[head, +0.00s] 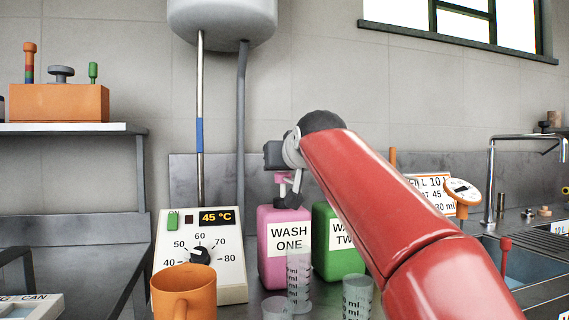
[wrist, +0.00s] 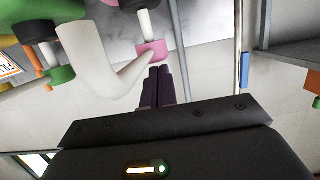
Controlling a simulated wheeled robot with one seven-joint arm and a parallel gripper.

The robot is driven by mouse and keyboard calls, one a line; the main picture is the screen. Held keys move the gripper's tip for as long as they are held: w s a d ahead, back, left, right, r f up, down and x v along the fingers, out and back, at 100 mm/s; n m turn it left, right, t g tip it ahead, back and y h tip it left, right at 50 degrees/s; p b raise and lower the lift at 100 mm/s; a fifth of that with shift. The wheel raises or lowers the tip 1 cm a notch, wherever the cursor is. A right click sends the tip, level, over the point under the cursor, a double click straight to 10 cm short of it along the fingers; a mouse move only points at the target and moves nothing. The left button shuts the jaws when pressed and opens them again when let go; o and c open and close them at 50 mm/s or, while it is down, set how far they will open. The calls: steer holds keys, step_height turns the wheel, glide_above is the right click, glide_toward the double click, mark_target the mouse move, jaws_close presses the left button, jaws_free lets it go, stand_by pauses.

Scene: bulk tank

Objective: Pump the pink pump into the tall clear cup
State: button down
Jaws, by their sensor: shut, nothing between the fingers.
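The pink jug (head: 284,262) is labelled WASH ONE and stands on the counter in the head view. Its pump has a pink head (head: 283,177) on a pale stem with a pale curved spout. In the wrist view the pink head (wrist: 152,50) shows right at my fingertips; whether they touch cannot be told. My gripper (wrist: 158,72) is shut and empty, pointing down above the pump head. In the head view my gripper (head: 279,160) is partly hidden by its wrist. The tall clear cup (head: 299,278) stands in front of the pink jug, below the spout side.
A green jug (head: 328,262) labelled WASH TWO stands right of the pink one. Two other clear cups stand nearby, a short one (head: 277,309) and one at right (head: 357,298). An orange mug (head: 184,296) and a temperature box (head: 228,262) are left.

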mark_target(283, 178)
steer(key=shift+f+b, duration=1.1)
steer(key=shift+f, duration=0.4)
steer(key=shift+r, duration=0.1)
